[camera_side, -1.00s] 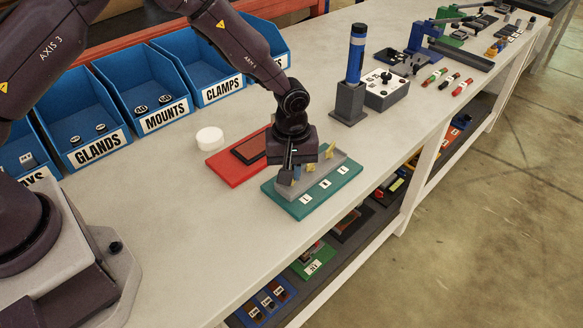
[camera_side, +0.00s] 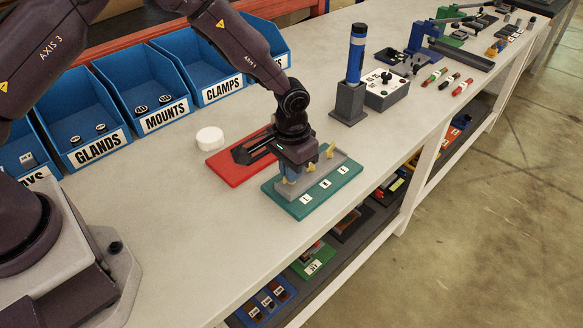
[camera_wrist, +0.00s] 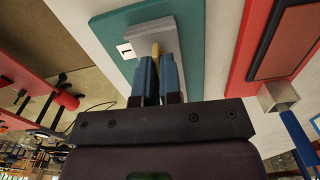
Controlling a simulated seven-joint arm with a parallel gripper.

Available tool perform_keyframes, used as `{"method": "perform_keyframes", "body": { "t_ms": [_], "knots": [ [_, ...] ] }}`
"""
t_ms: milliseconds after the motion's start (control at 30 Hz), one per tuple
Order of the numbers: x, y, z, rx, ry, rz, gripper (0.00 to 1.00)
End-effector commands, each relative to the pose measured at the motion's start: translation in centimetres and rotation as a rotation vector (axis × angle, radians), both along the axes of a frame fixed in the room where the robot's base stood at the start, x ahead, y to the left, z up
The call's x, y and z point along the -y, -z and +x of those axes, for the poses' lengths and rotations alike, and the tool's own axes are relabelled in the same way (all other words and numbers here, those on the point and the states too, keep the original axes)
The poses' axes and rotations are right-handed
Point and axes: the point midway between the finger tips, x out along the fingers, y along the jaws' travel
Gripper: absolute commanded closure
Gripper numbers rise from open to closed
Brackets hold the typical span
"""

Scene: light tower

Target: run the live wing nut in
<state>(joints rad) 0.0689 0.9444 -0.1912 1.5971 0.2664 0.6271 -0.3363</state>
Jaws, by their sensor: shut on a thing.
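A teal base (camera_side: 312,204) carries a grey block (camera_side: 338,163) and a row of white labels. Yellow wing nuts stand along the block: a middle one (camera_side: 311,168), a far one (camera_side: 330,151), and one at the near left end, by the first label (camera_side: 306,199). My gripper (camera_side: 289,180) points down over that near-left nut. In the wrist view its blue fingers (camera_wrist: 157,62) are shut on this yellow wing nut (camera_wrist: 155,48), whose top shows between the tips. The stud and how far down the nut sits are hidden.
A red tray (camera_side: 227,170) lies beside the teal base, partly under my wrist. A white round lid (camera_side: 210,138) is behind it. A blue cylinder in a grey stand (camera_side: 349,104) and a grey box with controls (camera_side: 388,92) stand farther right. The bench front is clear.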

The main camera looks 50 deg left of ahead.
Motion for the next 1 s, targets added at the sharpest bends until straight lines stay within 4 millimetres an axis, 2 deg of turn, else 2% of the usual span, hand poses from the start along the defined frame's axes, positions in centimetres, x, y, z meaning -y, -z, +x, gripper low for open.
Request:
{"method": "perform_keyframes", "body": {
  "t_ms": [1000],
  "knots": [
    [0.03, -0.32, 0.26, 0.007, 0.964, 0.0, 1.0]
  ]
}}
